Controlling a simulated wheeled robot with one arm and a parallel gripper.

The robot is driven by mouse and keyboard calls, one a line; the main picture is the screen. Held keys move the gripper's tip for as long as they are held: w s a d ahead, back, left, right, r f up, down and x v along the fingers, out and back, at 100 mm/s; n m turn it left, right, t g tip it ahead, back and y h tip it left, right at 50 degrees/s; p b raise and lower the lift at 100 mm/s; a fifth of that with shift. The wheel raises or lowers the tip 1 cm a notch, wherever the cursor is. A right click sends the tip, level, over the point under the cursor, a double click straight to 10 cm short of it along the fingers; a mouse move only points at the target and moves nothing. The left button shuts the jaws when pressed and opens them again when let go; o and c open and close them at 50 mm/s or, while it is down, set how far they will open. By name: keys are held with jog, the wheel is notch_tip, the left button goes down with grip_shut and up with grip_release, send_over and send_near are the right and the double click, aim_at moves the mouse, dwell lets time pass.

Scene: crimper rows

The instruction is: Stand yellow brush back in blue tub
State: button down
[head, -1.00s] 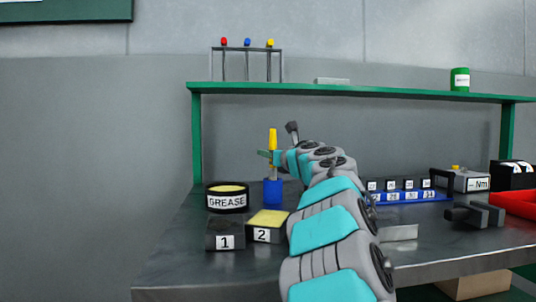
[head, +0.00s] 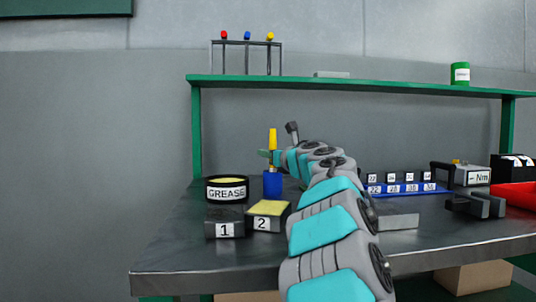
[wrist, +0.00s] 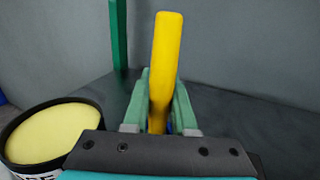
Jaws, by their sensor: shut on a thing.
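The yellow brush (head: 273,140) stands upright in my gripper (head: 268,155), which is shut on its handle. In the wrist view the yellow handle (wrist: 166,60) rises between the two green fingers (wrist: 160,95), leaning only slightly. The blue tub (head: 272,187) stands on the bench directly below the gripper in the head view. The brush's lower end meets the tub's rim in the picture; I cannot tell how far inside it is. In the wrist view the tub is mostly hidden behind the fingers and handle.
A black grease tin (head: 227,195) stands close left of the tub, also in the wrist view (wrist: 45,132). Blocks marked 1 (head: 225,222) and 2 (head: 268,215) lie in front. A green shelf (head: 350,85) spans above. A blue numbered rack (head: 410,188) lies to the right.

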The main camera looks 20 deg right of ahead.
jog(key=shift+f+b, duration=0.4)
jog(key=shift+f, duration=0.15)
jog(key=c, duration=0.6)
grip_release()
jog(key=shift+c, duration=0.2)
jog(key=shift+s, duration=0.15)
jog(key=s+b, duration=0.1)
jog(key=s, duration=0.6)
jog(key=shift+s+d, duration=0.25)
jog(key=shift+d, duration=0.1)
